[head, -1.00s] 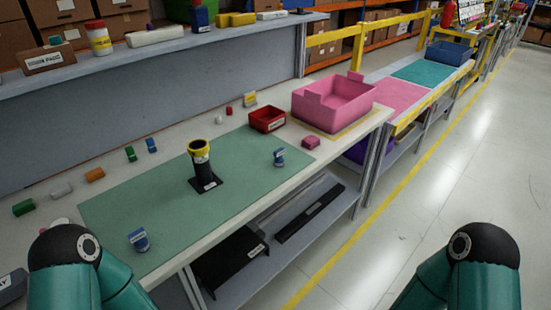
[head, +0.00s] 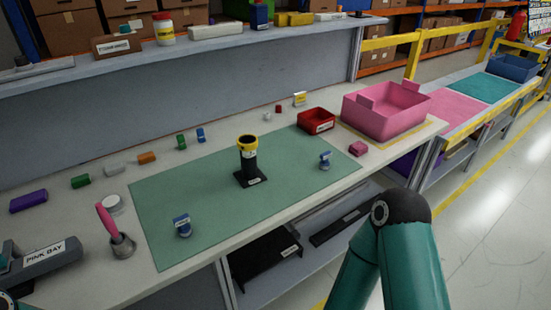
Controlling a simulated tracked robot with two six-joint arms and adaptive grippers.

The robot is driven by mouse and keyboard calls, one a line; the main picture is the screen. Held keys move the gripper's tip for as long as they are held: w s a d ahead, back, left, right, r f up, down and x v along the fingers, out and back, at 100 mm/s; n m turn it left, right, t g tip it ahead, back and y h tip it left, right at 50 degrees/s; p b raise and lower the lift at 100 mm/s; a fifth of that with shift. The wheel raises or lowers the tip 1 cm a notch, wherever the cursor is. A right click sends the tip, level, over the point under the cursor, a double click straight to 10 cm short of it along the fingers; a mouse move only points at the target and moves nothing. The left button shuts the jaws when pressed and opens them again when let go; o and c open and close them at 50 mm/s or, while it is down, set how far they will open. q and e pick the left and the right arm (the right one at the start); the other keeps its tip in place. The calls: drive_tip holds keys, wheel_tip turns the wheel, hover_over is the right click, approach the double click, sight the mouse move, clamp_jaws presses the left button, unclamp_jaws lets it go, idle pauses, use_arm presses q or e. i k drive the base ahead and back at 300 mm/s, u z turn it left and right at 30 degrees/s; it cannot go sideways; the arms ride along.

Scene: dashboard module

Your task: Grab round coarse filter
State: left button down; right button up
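A white round disc-like piece (head: 112,203) lies on the bench just left of the green mat; it may be the round coarse filter, but no label on it can be read. A black upright cylinder with a yellow top ring (head: 248,160) stands on a square black base near the middle of the green mat (head: 190,195). My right arm shows at lower right as a teal link with a black joint, but its gripper is out of view. Only a bit of my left arm shows in the bottom left corner; its gripper is out of view too.
A pink-handled tool in a metal cup (head: 117,235) and a grey "PINK BAY" holder (head: 45,260) stand at front left. Two blue-topped pieces (head: 183,226) (head: 325,160) stand on the mat. Small coloured blocks, a red bin (head: 317,121) and a pink crate (head: 385,112) line the back.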

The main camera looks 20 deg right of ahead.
sight(325, 164)
drive_tip(key=z, duration=1.3)
drive_tip(key=i, duration=0.1)
drive_tip(key=u, duration=2.2)
drive_tip(key=i, duration=0.2)
drive_tip(key=u, duration=1.7)
drive_tip(key=k, duration=2.95)
drive_tip(key=u, duration=1.05)
drive_tip(key=i, duration=0.1)
drive_tip(key=z, duration=2.6)
drive_tip(key=i, duration=0.75)
drive_tip(key=z, duration=0.05)
